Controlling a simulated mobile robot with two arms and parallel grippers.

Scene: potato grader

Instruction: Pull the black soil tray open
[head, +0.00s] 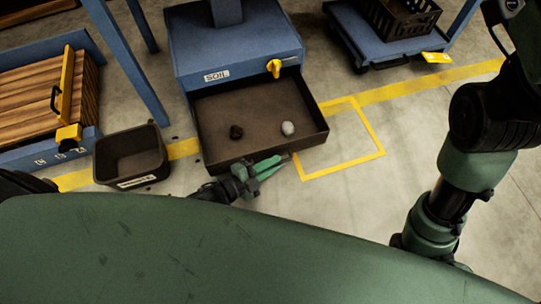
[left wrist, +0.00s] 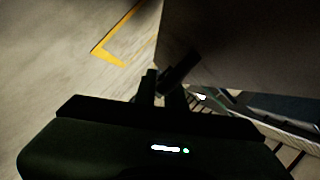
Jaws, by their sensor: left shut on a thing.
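The black soil tray (head: 205,135) stands pulled out of the blue housing marked SOIL (head: 235,48), with its inside in view. A dark clod (head: 236,132) and a pale grey stone (head: 288,128) lie in it. My left gripper (head: 278,163) is at the tray's front edge. In the left wrist view its fingers (left wrist: 163,88) are shut on a dark bar, the tray's handle (left wrist: 182,68), beside the tray's front (left wrist: 230,45). The handle is hidden in the head view. My right arm shows at the right, but its gripper is out of view.
A yellow latch or knob (head: 274,68) is on the housing above the tray. A dark bin (head: 132,158) stands on the floor to the left. A yellow floor outline (head: 343,169) lies right of the tray. A cart with a black crate (head: 400,18) stands behind.

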